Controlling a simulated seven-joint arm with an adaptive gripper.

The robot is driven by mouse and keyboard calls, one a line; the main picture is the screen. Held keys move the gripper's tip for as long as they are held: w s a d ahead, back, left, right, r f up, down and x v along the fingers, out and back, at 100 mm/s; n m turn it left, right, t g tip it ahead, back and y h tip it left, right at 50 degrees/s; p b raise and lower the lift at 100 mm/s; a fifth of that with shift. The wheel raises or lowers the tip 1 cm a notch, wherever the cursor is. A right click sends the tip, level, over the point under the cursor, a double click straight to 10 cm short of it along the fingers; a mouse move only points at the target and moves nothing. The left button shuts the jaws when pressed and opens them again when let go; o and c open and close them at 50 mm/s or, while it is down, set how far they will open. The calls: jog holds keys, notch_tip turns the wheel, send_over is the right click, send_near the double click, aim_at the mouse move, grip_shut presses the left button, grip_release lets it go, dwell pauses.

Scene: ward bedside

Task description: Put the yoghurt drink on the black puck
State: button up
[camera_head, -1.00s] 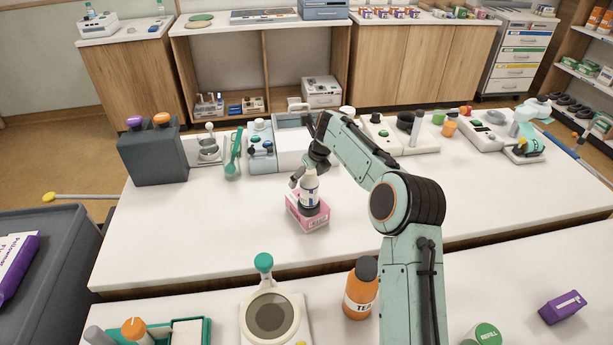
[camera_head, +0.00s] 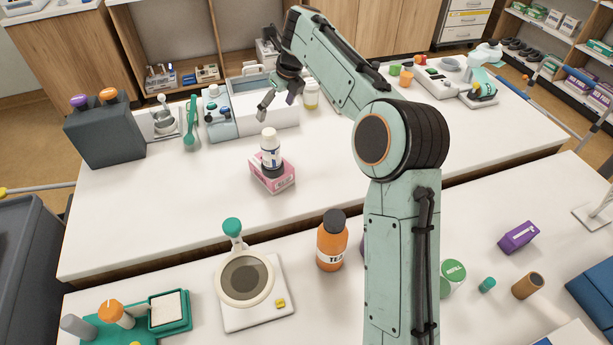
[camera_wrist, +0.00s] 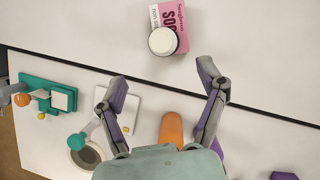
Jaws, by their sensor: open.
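The yoghurt drink (camera_head: 270,147), a white bottle with a white cap and dark blue label marks, stands upright on the black puck (camera_head: 271,169). The puck lies on top of a pink box (camera_head: 273,183) on the far table.
On the near table are an orange tea bottle (camera_head: 332,242) and a round-dished scale (camera_head: 245,278). The far table is clear around the pink box.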

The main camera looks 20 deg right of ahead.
jog(key=s+a+r+n+g+h, duration=0.1)
jog(key=s+a+n, duration=0.1)
jog(key=s+n, duration=0.75)
jog(key=s+a+r+n+g+h, duration=0.1)
jog(key=s+a+n, duration=0.1)
jog(key=s+n, duration=0.8)
jog(key=s+f+n, duration=0.2)
jog(key=s+n, duration=0.2)
jog(key=s, duration=0.3)
jog(key=s+f+n+g, duration=0.1)
jog(key=s+f+n, duration=0.1)
jog(key=s+n, duration=0.2)
jog(key=s+f+n+g, duration=0.1)
jog(key=s+n, duration=0.3)
jog(key=s, duration=0.5)
jog(key=shift+s+f+y, duration=0.4)
jog(key=shift+f, duration=0.4)
